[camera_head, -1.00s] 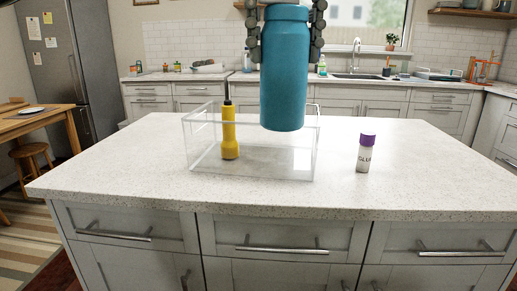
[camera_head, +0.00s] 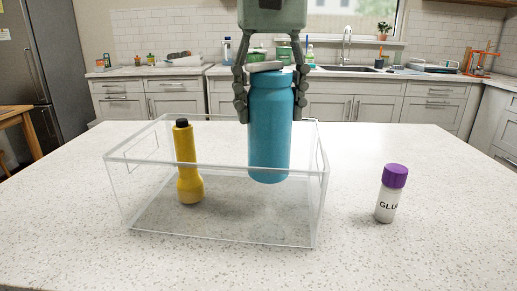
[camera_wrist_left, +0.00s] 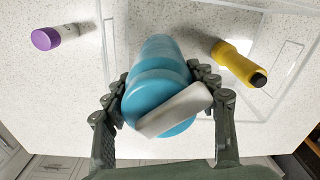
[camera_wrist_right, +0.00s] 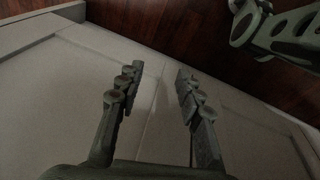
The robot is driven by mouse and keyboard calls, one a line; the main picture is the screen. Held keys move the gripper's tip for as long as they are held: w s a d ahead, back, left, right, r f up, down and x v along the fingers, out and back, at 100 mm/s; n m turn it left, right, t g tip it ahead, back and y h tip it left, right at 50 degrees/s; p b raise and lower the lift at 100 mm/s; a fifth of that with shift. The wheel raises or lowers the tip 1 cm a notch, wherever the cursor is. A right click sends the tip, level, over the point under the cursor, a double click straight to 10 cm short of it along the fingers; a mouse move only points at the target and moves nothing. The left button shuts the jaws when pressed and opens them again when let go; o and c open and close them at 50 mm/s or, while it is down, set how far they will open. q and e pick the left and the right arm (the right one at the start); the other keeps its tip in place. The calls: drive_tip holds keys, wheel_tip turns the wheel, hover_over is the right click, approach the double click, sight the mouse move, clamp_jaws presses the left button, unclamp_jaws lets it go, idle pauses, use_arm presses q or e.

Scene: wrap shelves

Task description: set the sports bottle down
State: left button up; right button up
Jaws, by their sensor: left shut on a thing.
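My right gripper (camera_wrist_right: 155,95) is open and empty in the right wrist view, low beside a pale cabinet front.
A yellow flashlight (camera_head: 188,170) with a black end stands upright in the left of the box. A glue bottle (camera_head: 390,195) with a purple cap stands on the counter (camera_head: 440,220) to the right of the box. The surrounding counter is clear.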

sight(269, 140)
use_arm(q)
drive_tip(key=shift+f, duration=2.9)
drive_tip(key=o, duration=1.4)
wheel_tip(269, 140, up, 12)
drive_tip(key=shift+r, duration=0.15)
wheel_tip(269, 140, down, 12)
drive_tip(key=shift+f, duration=0.2)
drive_tip(key=shift+r, duration=1.9)
